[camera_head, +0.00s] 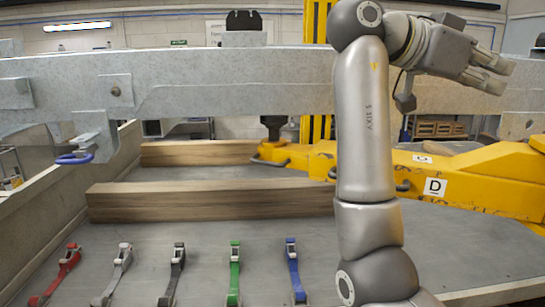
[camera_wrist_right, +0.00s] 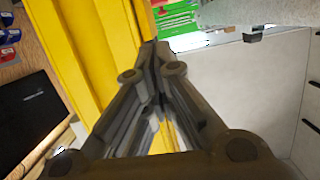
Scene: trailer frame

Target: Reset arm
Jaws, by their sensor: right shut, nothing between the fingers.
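My right gripper (camera_head: 492,73) is raised at the upper right of the head view, at the end of my grey right arm, which stands upright in front of the trailer frame. It points to the right. In the right wrist view its fingers (camera_wrist_right: 155,50) are together, with nothing between them. It appears clear of the table and of the tools there. My left gripper is not in view.
Several ratchet-like tools lie in a row on the grey table (camera_head: 440,240), among them a red one (camera_head: 66,263), a green one (camera_head: 234,270) and a blue one (camera_head: 293,268). Wooden beams (camera_head: 210,201), a yellow frame (camera_head: 480,175) and a grey crossbeam (camera_head: 220,95) lie behind.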

